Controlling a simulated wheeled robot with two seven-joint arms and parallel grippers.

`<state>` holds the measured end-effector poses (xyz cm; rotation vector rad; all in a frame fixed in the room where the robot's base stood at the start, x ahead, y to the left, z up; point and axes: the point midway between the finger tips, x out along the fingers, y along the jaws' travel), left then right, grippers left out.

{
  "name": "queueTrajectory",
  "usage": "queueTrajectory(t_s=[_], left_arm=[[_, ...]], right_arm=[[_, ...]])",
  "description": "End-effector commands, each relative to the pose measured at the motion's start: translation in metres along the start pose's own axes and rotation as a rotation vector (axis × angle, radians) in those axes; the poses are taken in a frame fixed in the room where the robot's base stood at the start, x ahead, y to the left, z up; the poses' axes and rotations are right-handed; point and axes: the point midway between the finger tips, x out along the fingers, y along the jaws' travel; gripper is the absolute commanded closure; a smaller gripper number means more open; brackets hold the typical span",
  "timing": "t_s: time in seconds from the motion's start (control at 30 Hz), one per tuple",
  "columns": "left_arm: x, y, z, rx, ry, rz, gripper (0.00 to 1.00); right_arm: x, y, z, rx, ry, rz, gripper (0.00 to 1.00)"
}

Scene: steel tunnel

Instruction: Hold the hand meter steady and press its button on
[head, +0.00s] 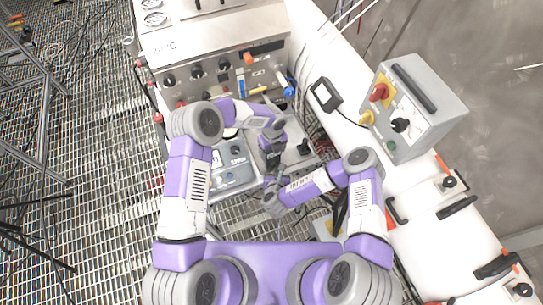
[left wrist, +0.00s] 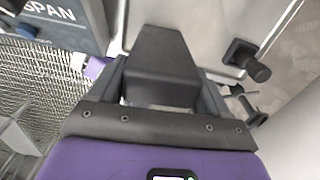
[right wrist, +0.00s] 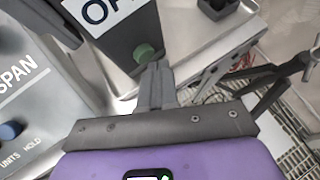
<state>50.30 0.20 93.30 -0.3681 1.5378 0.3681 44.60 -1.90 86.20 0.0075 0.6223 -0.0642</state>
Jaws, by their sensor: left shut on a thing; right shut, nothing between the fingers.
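The hand meter (head: 271,157) is a dark, blocky device with a white label. My left gripper (head: 275,136) is shut on it, and in the left wrist view its dark body (left wrist: 165,62) fills the space between the fingers. In the right wrist view the meter (right wrist: 122,42) shows large letters on its label and a round green button (right wrist: 146,53). My right gripper (right wrist: 155,82) is shut and empty, its tips right at the button; I cannot tell whether they touch it. In the head view the right gripper (head: 271,187) is at the meter's near end.
A grey box marked SPAN (head: 232,167) stands to the left of the meter. A steel panel with knobs (head: 215,75) is behind. A grey switch box (head: 415,105) sits on the white tank to the right. Grating floor lies below.

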Motion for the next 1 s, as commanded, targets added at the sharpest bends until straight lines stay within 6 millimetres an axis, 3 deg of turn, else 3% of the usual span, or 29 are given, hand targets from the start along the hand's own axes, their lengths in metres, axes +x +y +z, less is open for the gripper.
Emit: queueTrajectory(t_s=[1.0], left_arm=[[0.0005,0.0004,-0.0001,0.0,0.0,0.001,0.6]], right_arm=[[0.0065,0.005,0.0046,0.0,0.0,0.001,1.0]])
